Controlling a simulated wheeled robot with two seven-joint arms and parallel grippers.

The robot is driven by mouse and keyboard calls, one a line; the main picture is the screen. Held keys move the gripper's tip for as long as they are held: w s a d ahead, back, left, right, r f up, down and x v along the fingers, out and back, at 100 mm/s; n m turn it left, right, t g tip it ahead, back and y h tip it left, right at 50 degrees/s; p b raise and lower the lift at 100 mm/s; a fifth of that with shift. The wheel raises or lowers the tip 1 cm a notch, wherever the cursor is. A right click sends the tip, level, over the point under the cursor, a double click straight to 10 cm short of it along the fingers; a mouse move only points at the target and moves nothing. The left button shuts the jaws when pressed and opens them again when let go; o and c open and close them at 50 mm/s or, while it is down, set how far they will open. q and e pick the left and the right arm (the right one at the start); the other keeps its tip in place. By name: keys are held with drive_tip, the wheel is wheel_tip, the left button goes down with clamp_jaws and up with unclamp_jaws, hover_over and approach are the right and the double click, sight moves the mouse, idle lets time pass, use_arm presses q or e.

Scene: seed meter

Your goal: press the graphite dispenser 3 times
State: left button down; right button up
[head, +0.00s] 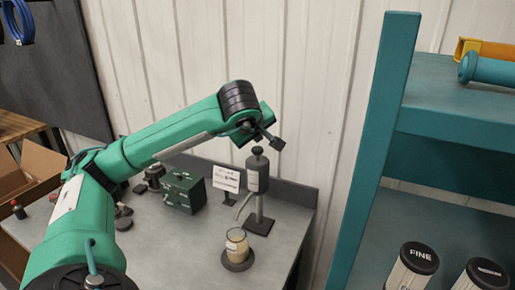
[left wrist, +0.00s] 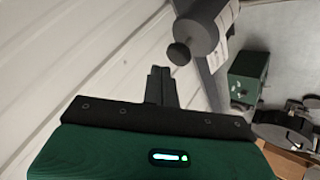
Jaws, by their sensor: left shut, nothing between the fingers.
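The graphite dispenser (head: 257,180) is a dark grey cylinder with a white label, a round black knob on top and a bent spout at its left. It stands upright on a post with a square black base on the bench. In the left wrist view the dispenser (left wrist: 200,28) is at the upper right, its round knob (left wrist: 179,54) nearest me. My left gripper (head: 272,142) is shut and empty, just above and to the right of the knob, apparently apart from it. It also shows in the left wrist view (left wrist: 160,72). My right gripper is out of view.
A jar (head: 237,240) with pale contents stands on a round dark pad below the spout. A green box (head: 183,193) and a small white sign (head: 226,179) are left of the dispenser. A teal shelf (head: 465,113) stands at the right, with labelled canisters (head: 413,268) low down.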

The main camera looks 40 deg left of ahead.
use_arm(q)
drive_tip(key=shift+f, duration=0.1)
idle(0.6)
drive_tip(key=shift+f+b, duration=0.35)
